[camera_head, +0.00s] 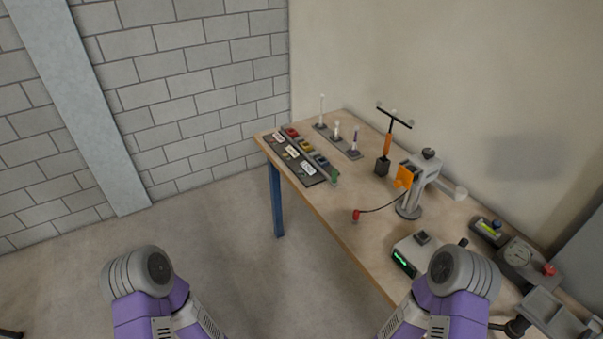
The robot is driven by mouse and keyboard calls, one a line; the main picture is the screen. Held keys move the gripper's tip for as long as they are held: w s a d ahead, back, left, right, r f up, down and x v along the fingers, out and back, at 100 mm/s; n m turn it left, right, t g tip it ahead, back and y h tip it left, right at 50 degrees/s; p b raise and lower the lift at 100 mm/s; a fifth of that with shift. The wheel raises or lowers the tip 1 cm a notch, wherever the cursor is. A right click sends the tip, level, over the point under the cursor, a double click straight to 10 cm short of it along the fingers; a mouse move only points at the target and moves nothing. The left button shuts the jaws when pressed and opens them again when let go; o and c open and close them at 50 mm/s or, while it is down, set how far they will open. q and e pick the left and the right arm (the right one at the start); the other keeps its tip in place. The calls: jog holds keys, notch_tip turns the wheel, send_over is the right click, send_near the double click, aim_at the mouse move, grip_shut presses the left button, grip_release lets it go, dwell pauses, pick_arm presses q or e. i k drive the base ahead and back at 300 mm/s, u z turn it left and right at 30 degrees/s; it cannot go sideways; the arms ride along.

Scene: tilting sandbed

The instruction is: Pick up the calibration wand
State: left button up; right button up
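The calibration wand (387,143) stands upright in a small dark holder (382,167) towards the back of the wooden table. It has an orange handle and a dark T-shaped crossbar on top with small pale balls. Nothing touches the wand apart from its holder. Only purple and grey parts of my two arms show along the bottom edge. Neither gripper can be seen, so what they hold is hidden.
A digital box (418,254) sits near the front edge.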

aim_at(411, 122)
jog(key=k, duration=0.45)
jog(key=u, duration=0.45)
jog(key=i, duration=1.7)
jog(key=z, duration=0.8)
